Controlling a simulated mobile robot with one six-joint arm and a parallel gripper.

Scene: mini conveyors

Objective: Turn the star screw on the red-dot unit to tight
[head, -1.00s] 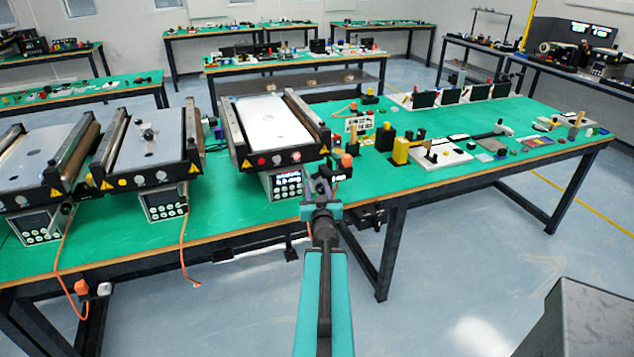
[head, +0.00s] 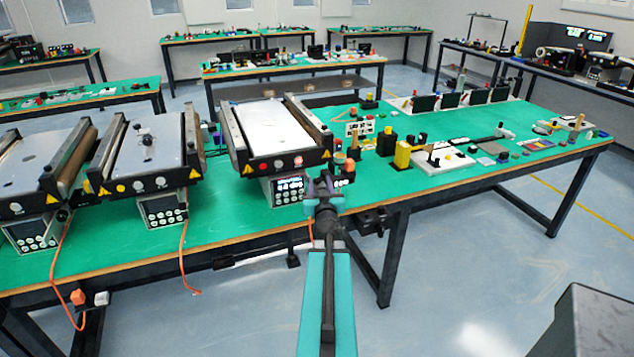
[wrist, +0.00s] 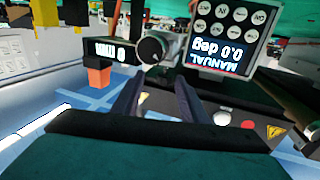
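The red-dot unit (head: 291,128) is the rightmost of the three mini conveyors, with a pale plate on top, a red dot on its black front bar and a control box (head: 288,190) below. Its red dot also shows in the wrist view (wrist: 247,123). In the wrist view a dark round knob (wrist: 153,48) sits beside the box reading "MANUAL 0.0 deg" (wrist: 219,52); I cannot make out a star shape or how tight it is. My gripper (head: 325,186) is in front of the unit's right front corner. Its two dark fingers (wrist: 158,98) are apart and empty, short of the knob.
Two more conveyors (head: 150,155) stand left on the green table (head: 230,220). A small display (wrist: 112,50) and an orange part (wrist: 99,78) are near the knob in the wrist view. Yellow and black blocks (head: 402,152) stand to the right. Cables hang over the front edge.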

